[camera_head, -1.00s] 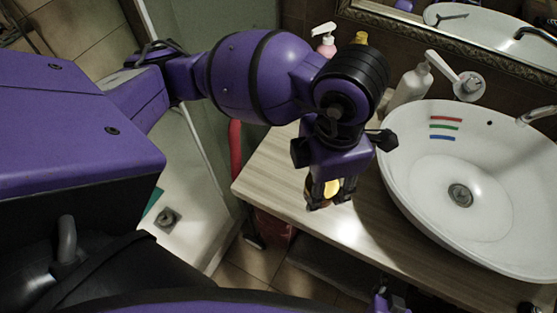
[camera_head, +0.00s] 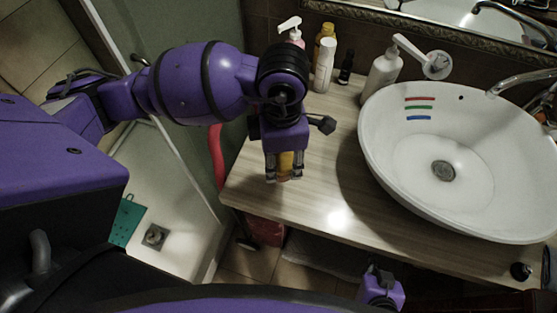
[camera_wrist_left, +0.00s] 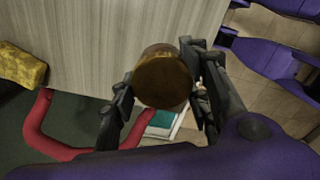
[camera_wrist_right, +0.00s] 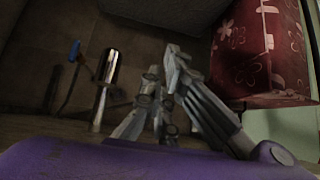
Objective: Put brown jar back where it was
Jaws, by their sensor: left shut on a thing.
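My left gripper (camera_head: 284,172) is shut on the brown jar (camera_head: 286,162) and points down near the left part of the wooden counter (camera_head: 330,200). In the left wrist view the jar's round brown end (camera_wrist_left: 163,80) sits between the two dark fingers (camera_wrist_left: 160,105). The fingers hide part of the jar in the head view. I cannot tell how far it is above the counter. My right gripper (camera_wrist_right: 160,95) is low, below the counter, with its fingers close together and nothing seen between them.
The white basin (camera_head: 465,165) fills the right. The counter's front middle is clear.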

